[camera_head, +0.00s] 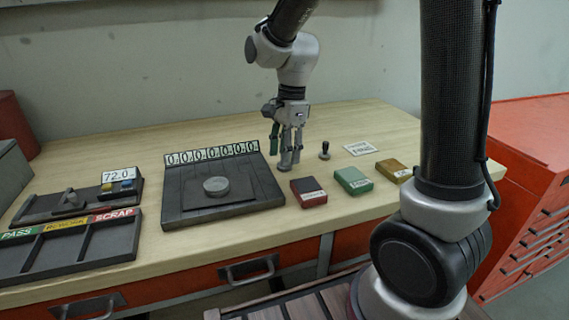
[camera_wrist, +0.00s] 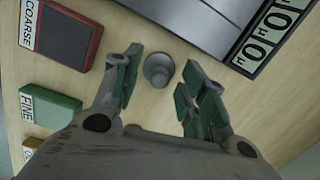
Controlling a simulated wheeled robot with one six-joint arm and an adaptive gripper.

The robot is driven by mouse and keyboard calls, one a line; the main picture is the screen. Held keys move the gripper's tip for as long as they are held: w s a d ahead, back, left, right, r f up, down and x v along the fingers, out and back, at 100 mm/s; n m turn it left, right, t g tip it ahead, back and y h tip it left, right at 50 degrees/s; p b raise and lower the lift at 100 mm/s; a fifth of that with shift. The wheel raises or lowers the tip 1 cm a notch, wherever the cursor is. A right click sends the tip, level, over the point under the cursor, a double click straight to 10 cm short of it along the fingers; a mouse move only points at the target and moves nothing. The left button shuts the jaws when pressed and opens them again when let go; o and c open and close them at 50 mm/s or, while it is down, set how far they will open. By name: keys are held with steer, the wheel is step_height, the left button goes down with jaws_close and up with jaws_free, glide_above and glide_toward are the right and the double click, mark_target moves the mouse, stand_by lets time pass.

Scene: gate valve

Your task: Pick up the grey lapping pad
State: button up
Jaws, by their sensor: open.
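A small grey piece with a round knob on a wider round base, which looks like the grey lapping pad (camera_head: 285,167), stands upright on the wooden bench just right of the dark plate. My gripper (camera_head: 287,140) is over it, pointing down, with its fingers partly covering it in the head view. In the wrist view the grey piece (camera_wrist: 158,71) shows between and slightly beyond the fingertips of my gripper (camera_wrist: 160,78). The green-padded fingers are open, with a visible gap on both sides of the piece. I cannot tell the exact height of the fingertips.
A dark plate (camera_head: 176,205) with a grey disc (camera_head: 216,186) and a digit row (camera_head: 211,153) lies left. The red COARSE block (camera_head: 308,192), green FINE block (camera_head: 353,180) and yellow block (camera_head: 392,170) sit right. A black-knobbed piece (camera_head: 324,151) stands close by.

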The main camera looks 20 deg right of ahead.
steer(key=shift+f, duration=0.4)
jaws_close()
steer(key=shift+r, duration=0.1)
